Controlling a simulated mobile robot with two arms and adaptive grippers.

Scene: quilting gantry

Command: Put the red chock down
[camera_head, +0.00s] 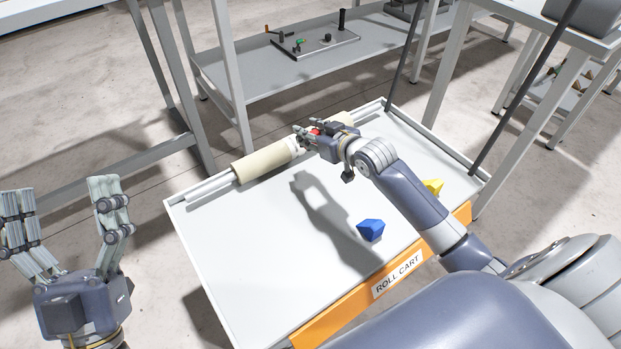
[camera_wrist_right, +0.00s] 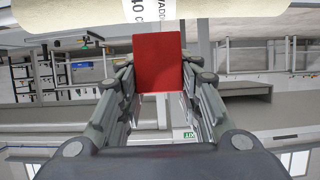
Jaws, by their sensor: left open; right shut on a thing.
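The red chock (camera_wrist_right: 158,62) is between the fingers of my right gripper (camera_wrist_right: 160,88), which is shut on it, in the right wrist view. In the head view only a small bit of the red chock (camera_head: 316,131) shows at my right gripper (camera_head: 308,136), by the cream roll (camera_head: 264,163) on the roll cart. In the wrist view the roll (camera_wrist_right: 70,12), with a printed label, is just beyond the chock; I cannot tell whether they touch. My left gripper (camera_head: 58,225) is open and empty, left of the cart.
The roll cart (camera_head: 235,262) has a white top and an orange front edge. A blue chock (camera_head: 371,230) and a yellow chock (camera_head: 433,187) lie on it. Its left front part is clear. A grey shelf (camera_head: 225,82) with a tray stands behind; a dark pole (camera_head: 520,95) rises at the right.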

